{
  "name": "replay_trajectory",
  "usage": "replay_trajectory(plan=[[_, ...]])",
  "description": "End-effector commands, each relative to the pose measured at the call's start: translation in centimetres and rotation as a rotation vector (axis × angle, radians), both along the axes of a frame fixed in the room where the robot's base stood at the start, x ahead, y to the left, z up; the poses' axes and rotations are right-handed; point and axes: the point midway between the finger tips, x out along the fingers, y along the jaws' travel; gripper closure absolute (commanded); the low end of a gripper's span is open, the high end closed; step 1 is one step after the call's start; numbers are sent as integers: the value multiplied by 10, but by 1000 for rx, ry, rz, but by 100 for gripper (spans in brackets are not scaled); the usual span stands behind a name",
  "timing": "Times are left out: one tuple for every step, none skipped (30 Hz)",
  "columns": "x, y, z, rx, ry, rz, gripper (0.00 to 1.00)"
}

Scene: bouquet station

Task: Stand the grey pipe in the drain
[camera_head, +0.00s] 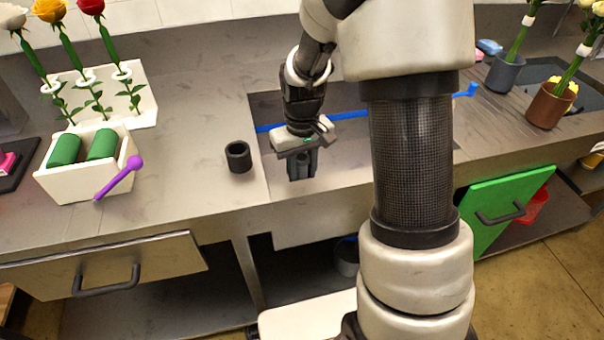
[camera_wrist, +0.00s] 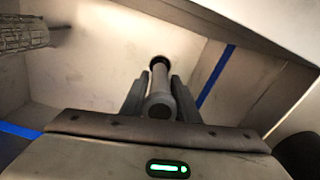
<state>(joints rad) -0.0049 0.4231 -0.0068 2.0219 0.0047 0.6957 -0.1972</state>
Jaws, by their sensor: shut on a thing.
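My gripper (camera_head: 302,172) points down over the sink basin (camera_head: 268,108) and is shut on the grey pipe. In the wrist view, the grey pipe (camera_wrist: 160,88) lies between the two fingers of my gripper (camera_wrist: 160,98) and runs away from the camera toward the basin floor. A dark ring (camera_wrist: 160,62) shows at the pipe's far end. I cannot tell whether this is the drain or part of the pipe, nor whether the pipe stands in it. In the head view the fingers mostly hide the pipe.
A dark round cup (camera_head: 238,156) stands on the counter left of the basin. A blue bar (camera_head: 345,115) crosses the basin. A white box (camera_head: 65,185) with green blocks and a purple stick (camera_head: 120,178) are at the left. A green door (camera_head: 505,208) is at the lower right.

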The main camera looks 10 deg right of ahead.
Motion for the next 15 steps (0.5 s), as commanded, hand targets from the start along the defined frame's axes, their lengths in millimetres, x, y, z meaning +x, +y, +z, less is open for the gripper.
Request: replay_trajectory(plan=[[0,0,-2,0,0,0,100],[0,0,-3,0,0,0,100],[0,0,-5,0,0,0,100],[0,0,-5,0,0,0,100],[0,0,-6,0,0,0,100],[0,0,-8,0,0,0,100],[0,0,-9,0,0,0,100],[0,0,-9,0,0,0,100],[0,0,-11,0,0,0,100],[0,0,-12,0,0,0,100],[0,0,-13,0,0,0,100],[0,0,-14,0,0,0,100],[0,0,-14,0,0,0,100],[0,0,-14,0,0,0,100],[0,0,-15,0,0,0,100]])
